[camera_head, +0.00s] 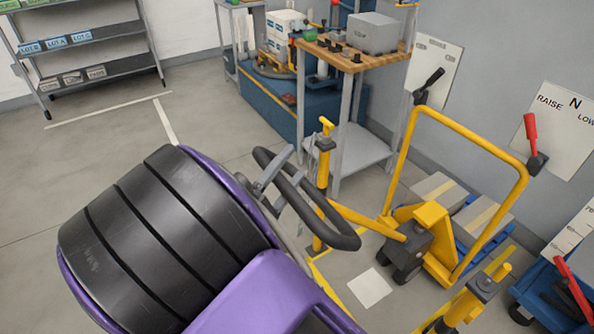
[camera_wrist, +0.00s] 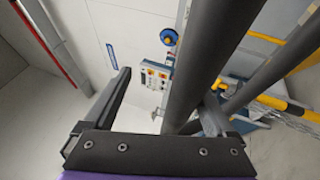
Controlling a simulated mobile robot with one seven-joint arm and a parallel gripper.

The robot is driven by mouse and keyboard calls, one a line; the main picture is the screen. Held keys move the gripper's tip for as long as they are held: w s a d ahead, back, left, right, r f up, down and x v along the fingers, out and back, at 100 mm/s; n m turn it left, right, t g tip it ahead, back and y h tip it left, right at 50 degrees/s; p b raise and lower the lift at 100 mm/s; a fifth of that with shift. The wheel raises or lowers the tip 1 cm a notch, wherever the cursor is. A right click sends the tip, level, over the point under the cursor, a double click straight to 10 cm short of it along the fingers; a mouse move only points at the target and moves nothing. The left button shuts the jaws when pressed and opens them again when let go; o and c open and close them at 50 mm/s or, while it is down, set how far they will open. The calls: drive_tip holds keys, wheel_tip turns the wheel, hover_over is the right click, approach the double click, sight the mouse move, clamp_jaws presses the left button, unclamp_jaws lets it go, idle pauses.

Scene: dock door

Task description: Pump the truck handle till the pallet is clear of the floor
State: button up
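The yellow pallet truck (camera_head: 425,226) stands right of centre. Its black loop handle (camera_head: 340,232) leans toward me on a yellow bar. My gripper (camera_head: 269,172) is at the loop's far left end. In the wrist view, my gripper (camera_wrist: 160,108) has its fingers spread. One dark bar of the handle (camera_wrist: 208,50) passes between them, close to the right finger, with a gap to the left finger. A blue pallet (camera_head: 482,238) with grey cartons (camera_head: 440,190) is behind the truck's hoop. Its gap to the floor cannot be made out.
A red lever (camera_head: 531,130) shows before a RAISE/N/LOWER plate (camera_head: 560,125); a black lever (camera_head: 431,82) is left of it. Yellow posts (camera_head: 325,170) and a wood-topped bench (camera_head: 360,60) stand nearby. A blue cart (camera_head: 545,295) is at right. Floor at left is open.

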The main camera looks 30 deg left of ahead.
drive_tip(key=shift+f, duration=0.1)
idle(0.5)
drive_tip(key=shift+s+f, duration=0.2)
drive_tip(key=shift+s, duration=0.2)
drive_tip(key=v, duration=1.6)
drive_tip(key=shift+s+p, duration=0.3)
